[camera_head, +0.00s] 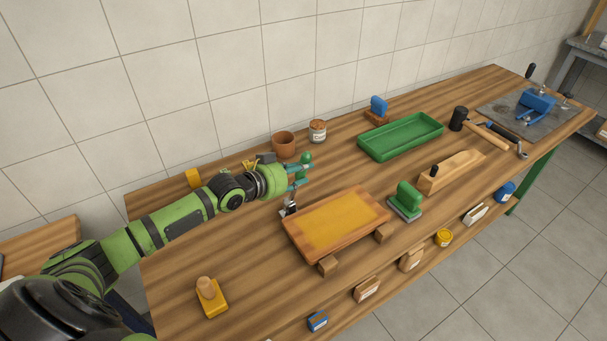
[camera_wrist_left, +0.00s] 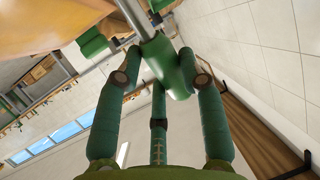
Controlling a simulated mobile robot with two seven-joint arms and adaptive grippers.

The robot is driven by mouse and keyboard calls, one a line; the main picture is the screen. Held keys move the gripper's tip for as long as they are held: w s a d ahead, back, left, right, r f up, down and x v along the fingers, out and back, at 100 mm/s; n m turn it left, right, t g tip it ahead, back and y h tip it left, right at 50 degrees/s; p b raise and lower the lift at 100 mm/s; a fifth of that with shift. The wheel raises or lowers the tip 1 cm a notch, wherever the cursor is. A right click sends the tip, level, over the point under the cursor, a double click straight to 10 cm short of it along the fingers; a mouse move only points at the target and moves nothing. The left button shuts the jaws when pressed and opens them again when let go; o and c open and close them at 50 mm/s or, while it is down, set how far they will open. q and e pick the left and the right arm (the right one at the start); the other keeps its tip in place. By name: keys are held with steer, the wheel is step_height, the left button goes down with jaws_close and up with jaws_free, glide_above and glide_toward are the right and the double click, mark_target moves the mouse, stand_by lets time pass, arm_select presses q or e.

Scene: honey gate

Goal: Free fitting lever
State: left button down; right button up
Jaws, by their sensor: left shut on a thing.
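A wooden frame with a yellow-orange panel (camera_head: 336,222) rests raised on wooden blocks near the middle of the workbench. A metal fitting (camera_head: 289,208) sits at its upper left corner. My left gripper (camera_head: 298,174) is above this corner. It is shut on the lever's green handle (camera_head: 306,157), whose rounded end shows above the fingers. In the left wrist view, the green handle (camera_wrist_left: 172,66) lies between the fingers of my left gripper (camera_wrist_left: 166,80). A metal rod (camera_wrist_left: 132,15) runs from it toward the frame. The lever's lower end is largely hidden in the head view. My right gripper is out of view.
A terracotta pot (camera_head: 284,145) and a lidded jar (camera_head: 317,131) stand behind my gripper. A green tray (camera_head: 400,135) is farther back.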

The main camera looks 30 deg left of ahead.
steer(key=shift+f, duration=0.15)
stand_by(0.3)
arm_select(q)
steer(key=c, duration=1)
jaws_free()
steer(key=shift+s, duration=0.1)
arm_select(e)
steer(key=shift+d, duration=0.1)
arm_select(q)
steer(key=shift+a, duration=0.1)
steer(key=shift+v, duration=6.05)
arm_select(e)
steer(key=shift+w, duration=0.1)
